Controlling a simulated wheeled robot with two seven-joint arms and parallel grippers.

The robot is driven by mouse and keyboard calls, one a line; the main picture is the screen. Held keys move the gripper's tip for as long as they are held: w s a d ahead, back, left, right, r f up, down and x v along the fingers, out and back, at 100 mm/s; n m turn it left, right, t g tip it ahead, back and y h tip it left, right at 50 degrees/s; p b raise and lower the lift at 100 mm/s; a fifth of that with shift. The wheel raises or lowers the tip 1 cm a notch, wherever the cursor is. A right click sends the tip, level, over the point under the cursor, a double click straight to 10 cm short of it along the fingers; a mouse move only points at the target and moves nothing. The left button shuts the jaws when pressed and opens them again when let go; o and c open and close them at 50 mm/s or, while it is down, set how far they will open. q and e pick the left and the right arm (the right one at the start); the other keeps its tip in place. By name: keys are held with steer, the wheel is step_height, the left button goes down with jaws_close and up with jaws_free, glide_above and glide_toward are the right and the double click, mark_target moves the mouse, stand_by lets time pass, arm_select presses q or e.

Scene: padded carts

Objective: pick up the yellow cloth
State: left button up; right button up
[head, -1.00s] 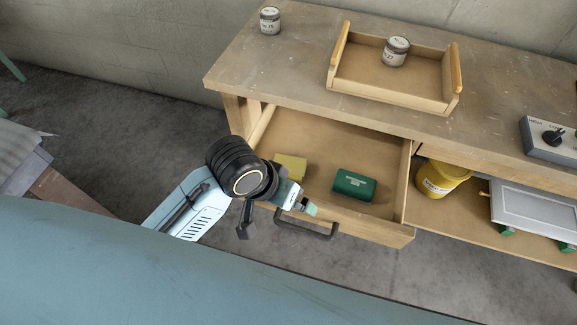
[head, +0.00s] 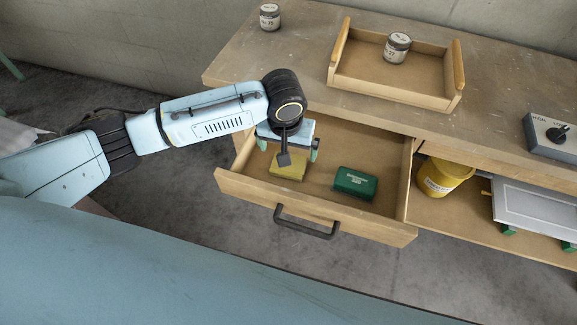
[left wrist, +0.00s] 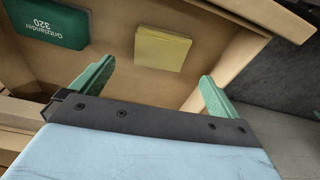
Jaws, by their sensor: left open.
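The yellow cloth (head: 287,167) is a small folded square lying in the open drawer, left of a green box (head: 355,182). In the left wrist view the cloth (left wrist: 162,49) lies flat on the drawer floor, ahead of and between the green fingers. My left gripper (head: 288,148) is over the drawer, pointing down above the cloth and hiding part of it. It also shows in the left wrist view (left wrist: 155,85), with its fingers wide apart and nothing between them. My right gripper is not in view.
The drawer front (head: 320,210) with its dark handle (head: 306,224) sticks out from the workbench (head: 290,60). On the bench are a wooden tray (head: 390,92) holding a jar (head: 397,47), another jar (head: 270,17) and a grey switch box (head: 550,134). A yellow bucket (head: 443,178) stands on the lower shelf.

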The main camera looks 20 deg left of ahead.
mark_target(296, 172)
arm_select(q)
steer(key=f, duration=0.3)
steer(key=shift+w+b, duration=0.2)
steer(key=shift+b, duration=0.1)
steer(key=shift+f, duration=0.3)
steer(key=f, duration=0.1)
steer(key=f+b, duration=0.1)
steer(key=f, duration=0.1)
steer(key=w+f+b, duration=0.1)
steer(key=shift+a+f, duration=0.2)
steer(key=shift+a, duration=0.1)
steer(key=shift+d, duration=0.25)
steer(key=shift+a, duration=0.1)
steer(key=shift+c, duration=0.9)
steer(key=c, duration=0.7)
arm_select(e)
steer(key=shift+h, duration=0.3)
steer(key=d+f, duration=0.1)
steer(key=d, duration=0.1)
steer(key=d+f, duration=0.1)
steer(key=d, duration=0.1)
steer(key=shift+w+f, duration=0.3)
